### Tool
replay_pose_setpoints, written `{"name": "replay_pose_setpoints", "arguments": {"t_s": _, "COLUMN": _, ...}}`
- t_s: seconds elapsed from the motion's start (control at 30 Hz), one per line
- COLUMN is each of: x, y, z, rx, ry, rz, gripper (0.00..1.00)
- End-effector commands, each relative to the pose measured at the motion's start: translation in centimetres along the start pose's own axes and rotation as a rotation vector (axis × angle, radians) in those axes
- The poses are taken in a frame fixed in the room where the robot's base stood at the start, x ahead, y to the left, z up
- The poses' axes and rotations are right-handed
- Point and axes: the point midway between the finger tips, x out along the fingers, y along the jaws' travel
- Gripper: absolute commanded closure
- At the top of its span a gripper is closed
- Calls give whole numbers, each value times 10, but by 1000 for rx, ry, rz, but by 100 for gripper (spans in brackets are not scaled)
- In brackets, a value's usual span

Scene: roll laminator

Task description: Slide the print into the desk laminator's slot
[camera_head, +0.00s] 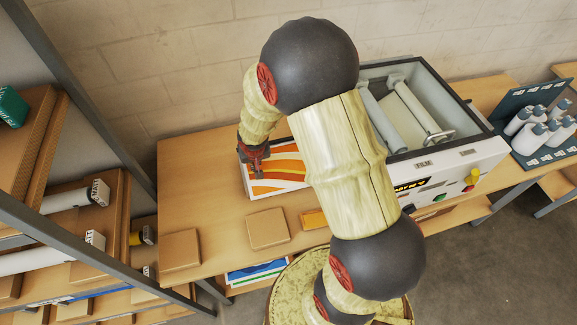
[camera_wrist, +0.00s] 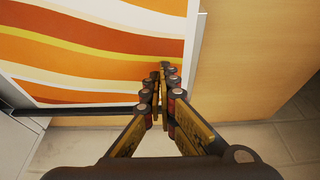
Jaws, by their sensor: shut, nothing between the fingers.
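The print (camera_head: 288,166), white-bordered with orange, red and yellow waves, lies flat on the wooden table left of the laminator (camera_head: 459,159). It also fills the upper left of the wrist view (camera_wrist: 80,45). My gripper (camera_head: 257,173) is over the print's left part in the head view. In the wrist view my gripper (camera_wrist: 163,72) has its fingertips together, empty, over the print near its right edge. I cannot tell whether they touch it. The laminator is a pale box with an open top showing rollers. My arm hides its near left side, and I cannot make out the slot.
Brown flat boxes (camera_head: 268,228) and (camera_head: 180,250) and an orange item (camera_head: 313,219) lie along the table's front. A shelf rack (camera_head: 75,240) stands at the left. White bottles (camera_head: 530,137) stand at the right. The table (camera_head: 205,180) is bare left of the print.

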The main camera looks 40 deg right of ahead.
Motion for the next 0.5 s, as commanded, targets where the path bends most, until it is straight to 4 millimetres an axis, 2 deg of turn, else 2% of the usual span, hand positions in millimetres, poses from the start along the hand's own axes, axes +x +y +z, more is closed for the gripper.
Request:
{"name": "replay_pose_setpoints", "arguments": {"t_s": 0.27, "x": 8, "y": 0, "z": 3, "rx": 0, "ry": 0, "rz": 0, "gripper": 100}}
{"name": "replay_pose_setpoints", "arguments": {"t_s": 0.5, "x": 7, "y": 0, "z": 2, "rx": 0, "ry": 0, "rz": 0, "gripper": 100}}
